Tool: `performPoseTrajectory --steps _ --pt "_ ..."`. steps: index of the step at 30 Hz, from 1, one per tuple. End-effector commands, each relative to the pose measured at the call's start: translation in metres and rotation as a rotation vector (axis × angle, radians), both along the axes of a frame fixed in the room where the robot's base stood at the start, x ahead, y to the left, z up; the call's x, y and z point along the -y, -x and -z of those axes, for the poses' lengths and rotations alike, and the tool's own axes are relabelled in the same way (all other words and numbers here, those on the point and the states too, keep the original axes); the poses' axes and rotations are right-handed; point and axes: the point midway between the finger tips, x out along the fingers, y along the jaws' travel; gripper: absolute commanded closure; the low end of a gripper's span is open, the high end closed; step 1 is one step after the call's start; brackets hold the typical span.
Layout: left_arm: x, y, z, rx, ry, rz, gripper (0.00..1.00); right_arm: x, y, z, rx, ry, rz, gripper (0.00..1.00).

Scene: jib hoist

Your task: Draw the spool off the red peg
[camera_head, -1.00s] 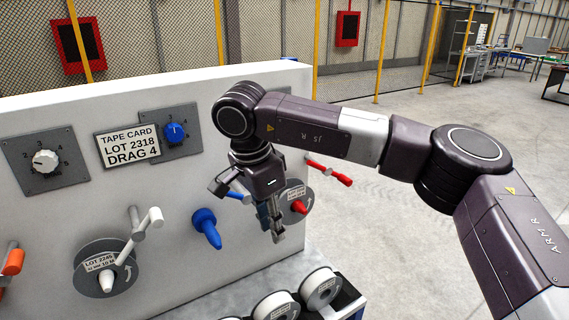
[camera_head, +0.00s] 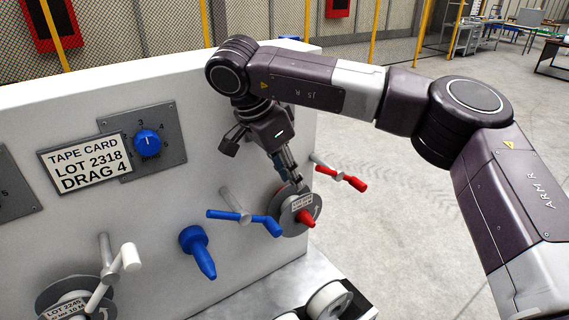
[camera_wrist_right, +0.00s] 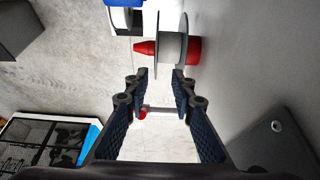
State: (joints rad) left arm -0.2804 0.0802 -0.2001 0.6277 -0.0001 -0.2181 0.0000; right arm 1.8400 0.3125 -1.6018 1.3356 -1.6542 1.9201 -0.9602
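The grey spool (camera_head: 287,226) with a pale label sits on the red peg (camera_head: 307,218) at the right end of the white panel. The peg's red tip sticks out through the spool. My right gripper (camera_head: 292,180) is just above the spool, fingers pointing down; the head view does not clearly show whether they touch it. In the right wrist view the fingers (camera_wrist_right: 160,76) are spread with nothing between them. There the spool (camera_wrist_right: 171,52) and red peg (camera_wrist_right: 144,47) lie beyond the fingertips. My left gripper is out of view.
A red-handled crank (camera_head: 342,174) stands right of the spool and a blue-handled crank (camera_head: 245,217) left of it. An empty blue peg (camera_head: 198,250) is further left. White spools (camera_head: 328,300) sit in a holder below. Floor to the right is clear.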

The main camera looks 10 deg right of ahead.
Motion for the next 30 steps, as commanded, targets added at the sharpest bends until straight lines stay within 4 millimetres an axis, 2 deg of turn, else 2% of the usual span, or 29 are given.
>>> performPoseTrajectory --steps 6,10,13,16,21,24,30 --pt "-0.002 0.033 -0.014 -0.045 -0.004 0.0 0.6 0.013 -0.003 0.029 -0.003 0.0 0.001 0.77" --pt "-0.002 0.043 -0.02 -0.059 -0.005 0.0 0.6 0.019 -0.006 0.046 -0.002 0.0 0.001 0.77" --pt "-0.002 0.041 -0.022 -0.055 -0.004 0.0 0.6 0.022 -0.007 0.054 -0.001 -0.001 0.0 0.77" --pt "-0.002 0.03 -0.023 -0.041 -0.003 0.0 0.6 0.023 -0.007 0.059 -0.001 -0.002 0.0 0.77" --pt "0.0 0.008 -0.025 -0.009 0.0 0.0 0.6 0.024 -0.008 0.061 0.001 -0.001 0.0 0.77" --pt "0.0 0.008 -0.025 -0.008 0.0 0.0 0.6 0.024 -0.008 0.061 0.001 -0.001 0.0 0.77" --pt "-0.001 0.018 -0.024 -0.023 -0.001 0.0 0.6 0.023 -0.008 0.061 0.001 -0.001 0.0 0.99"
